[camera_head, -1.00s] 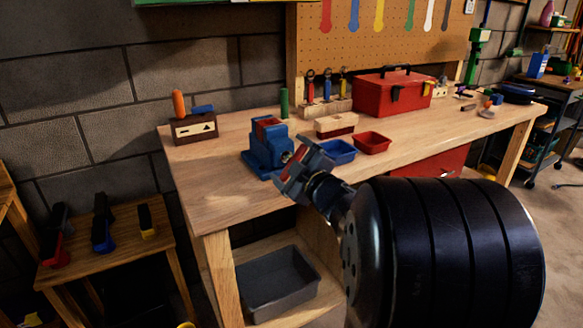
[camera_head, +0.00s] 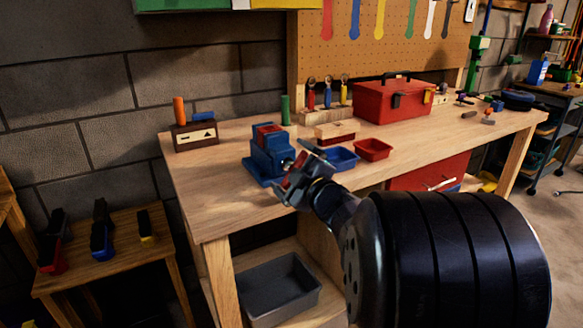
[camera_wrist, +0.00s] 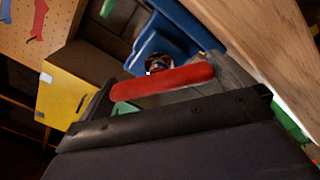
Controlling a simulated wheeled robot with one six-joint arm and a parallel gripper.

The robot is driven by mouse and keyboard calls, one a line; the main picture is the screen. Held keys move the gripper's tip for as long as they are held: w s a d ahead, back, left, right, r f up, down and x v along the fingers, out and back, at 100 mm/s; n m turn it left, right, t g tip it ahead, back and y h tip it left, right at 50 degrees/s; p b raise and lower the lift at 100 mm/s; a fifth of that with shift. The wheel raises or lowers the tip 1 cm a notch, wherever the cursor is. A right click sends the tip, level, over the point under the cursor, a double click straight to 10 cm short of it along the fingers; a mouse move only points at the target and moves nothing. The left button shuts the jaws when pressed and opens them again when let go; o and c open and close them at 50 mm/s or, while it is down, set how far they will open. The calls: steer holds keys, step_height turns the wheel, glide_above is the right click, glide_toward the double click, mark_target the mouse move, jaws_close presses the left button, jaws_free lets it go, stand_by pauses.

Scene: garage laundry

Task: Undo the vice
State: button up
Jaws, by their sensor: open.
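The blue vice (camera_head: 268,158) with red jaw faces stands near the front left of the workbench. Its blue body (camera_wrist: 172,30) also shows at the top of the wrist view. A red rounded bar (camera_wrist: 165,80), apparently the vice's handle, crosses in front of a dark screw end (camera_wrist: 155,64) there. My gripper (camera_head: 301,172) is at the vice's front right, at the handle side. It is open, with its dark finger parts close around the red bar. Whether they touch the bar cannot be told. In the head view my gripper hides most of the handle.
A blue tray (camera_head: 342,158) and a red tray (camera_head: 373,149) lie just right of the vice. A wooden block (camera_head: 336,131), a green cylinder (camera_head: 285,109) and a red toolbox (camera_head: 392,99) stand behind. The bench's front left top (camera_head: 215,205) is clear.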

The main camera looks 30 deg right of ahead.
steer(key=s+p, duration=0.1)
steer(key=s, duration=0.9)
steer(key=shift+s+d+p, duration=0.2)
steer(key=shift+s+p, duration=0.1)
steer(key=shift+s, duration=0.1)
steer(key=w, duration=0.5)
steer(key=w+b, duration=0.1)
steer(key=w, duration=0.4)
steer(key=shift+w+a, duration=0.2)
steer(key=shift+w, duration=0.2)
steer(key=shift+s+b, duration=0.1)
steer(key=shift+b, duration=0.2)
